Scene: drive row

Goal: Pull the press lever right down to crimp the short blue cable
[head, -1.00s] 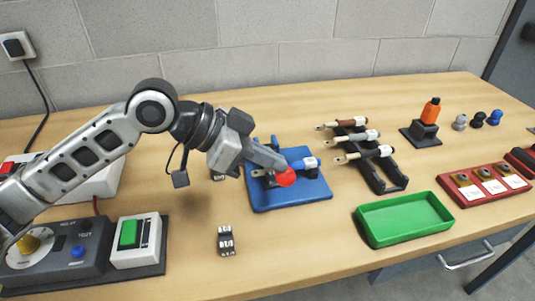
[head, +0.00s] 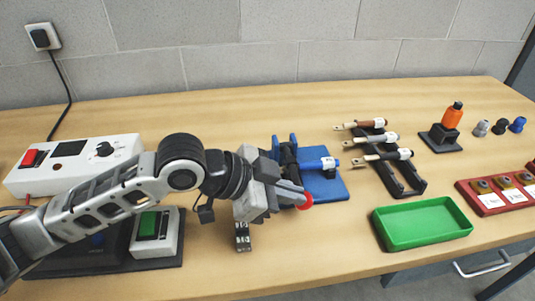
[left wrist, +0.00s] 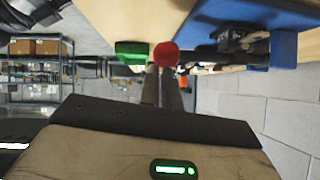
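The blue press (head: 290,158) stands on a blue base plate (head: 328,186) on the bench. Its lever ends in a red ball knob (head: 306,201), low at the plate's front edge. My left gripper (head: 298,197) is at this knob, its fingers closed on it. In the left wrist view the red knob (left wrist: 165,54) sits at the tips of the two close-set fingers, with a dark lever bar (left wrist: 200,55) running to the press. The short blue cable (head: 315,164) with a white band lies at the press; its inner end is hidden. My right gripper is not in view.
A rack (head: 405,180) with brown, grey and black cables stands right of the press. A green tray (head: 420,222) is at the front. A white control box (head: 75,162) is at the left.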

